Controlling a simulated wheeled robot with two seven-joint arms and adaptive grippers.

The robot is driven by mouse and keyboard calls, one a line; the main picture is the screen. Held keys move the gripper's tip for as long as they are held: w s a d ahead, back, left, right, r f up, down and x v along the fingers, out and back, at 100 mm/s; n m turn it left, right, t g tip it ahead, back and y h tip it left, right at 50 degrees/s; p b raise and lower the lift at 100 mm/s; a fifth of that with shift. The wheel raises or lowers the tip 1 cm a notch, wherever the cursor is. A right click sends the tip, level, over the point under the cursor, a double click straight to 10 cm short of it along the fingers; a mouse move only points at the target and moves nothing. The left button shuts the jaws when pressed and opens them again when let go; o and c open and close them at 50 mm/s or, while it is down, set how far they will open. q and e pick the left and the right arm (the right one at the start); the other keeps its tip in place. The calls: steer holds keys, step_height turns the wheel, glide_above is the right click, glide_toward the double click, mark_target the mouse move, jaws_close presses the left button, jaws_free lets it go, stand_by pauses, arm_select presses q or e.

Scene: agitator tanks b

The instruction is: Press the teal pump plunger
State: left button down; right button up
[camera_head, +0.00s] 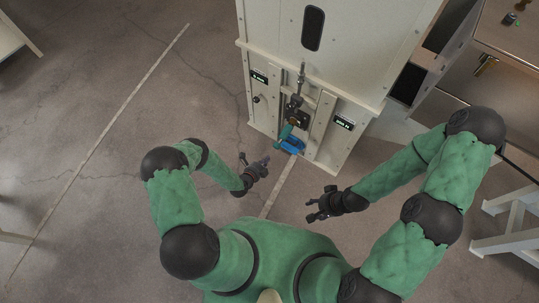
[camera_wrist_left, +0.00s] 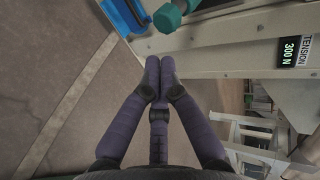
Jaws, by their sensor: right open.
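The teal pump plunger (camera_head: 285,131) sits low on the front of the pale machine cabinet, just above a blue part (camera_head: 292,145). In the left wrist view, the plunger's teal handle (camera_wrist_left: 167,17) shows at the top edge, partly cut off, with the blue part (camera_wrist_left: 124,14) to its left. My left gripper (camera_head: 262,163) is in front of and to the left of the plunger, apart from it. Its fingertips (camera_wrist_left: 159,62) are together, with nothing seen between them. My right gripper (camera_head: 312,209) is open and empty, further from the cabinet and to the right.
The pale cabinet (camera_head: 340,35) stands ahead, with gauges and a "300 N" tension display (camera_wrist_left: 291,51). A workbench (camera_head: 500,80) stands at the right, and a white stand (camera_head: 510,220) is at the right edge.

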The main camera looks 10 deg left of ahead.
arm_select(q)
steer(key=shift+p+v, duration=0.65)
steer(key=shift+v, duration=1.5)
steer(key=s+d+r+n+g+p, duration=0.1)
steer(key=s+d+r+n+g, duration=0.2)
steer(key=s+r+n+g, duration=0.3)
steer(key=s+d+r+n+g+p, duration=0.2)
steer(key=s+d+r+n+g, duration=0.2)
steer(key=s+r+n, duration=0.8)
step_height(320, 180, up, 4)
steer(key=n+g, duration=0.1)
steer(key=n, duration=0.5)
steer(key=shift+s+r+g, duration=0.15)
steer(key=shift+r+g, duration=0.05)
steer(key=shift+g, duration=0.2)
